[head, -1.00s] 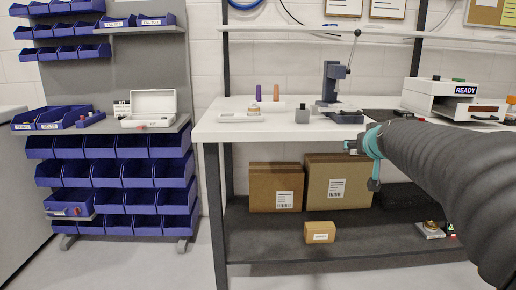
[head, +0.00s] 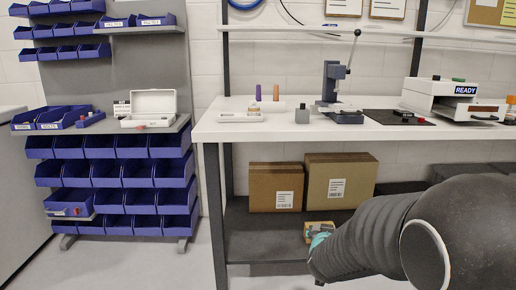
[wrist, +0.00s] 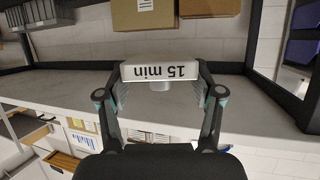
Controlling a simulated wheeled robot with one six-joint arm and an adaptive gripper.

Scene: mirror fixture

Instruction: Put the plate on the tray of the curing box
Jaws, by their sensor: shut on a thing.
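My gripper (wrist: 160,92) is shut on a white block marked "15 min" (wrist: 134,71), its lettering upside down in the wrist view. A short pale cylinder shows at its lower side. I cannot tell whether this block is the plate or part of it. In the head view my gripper (head: 318,240) is low, in front of the bench's lower shelf, largely hidden by my arm. The curing box (head: 424,88), white with a "READY" display, stands on the bench at the right. A dark flat piece at its front opening (head: 484,118) looks like its tray.
The white bench top (head: 255,130) carries a press (head: 336,95), a small grey block (head: 302,115) and a dark mat (head: 385,116) with a small black item. Cardboard boxes (head: 338,183) stand on the lower shelf (head: 265,236). Blue bins (head: 118,145) fill the left rack.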

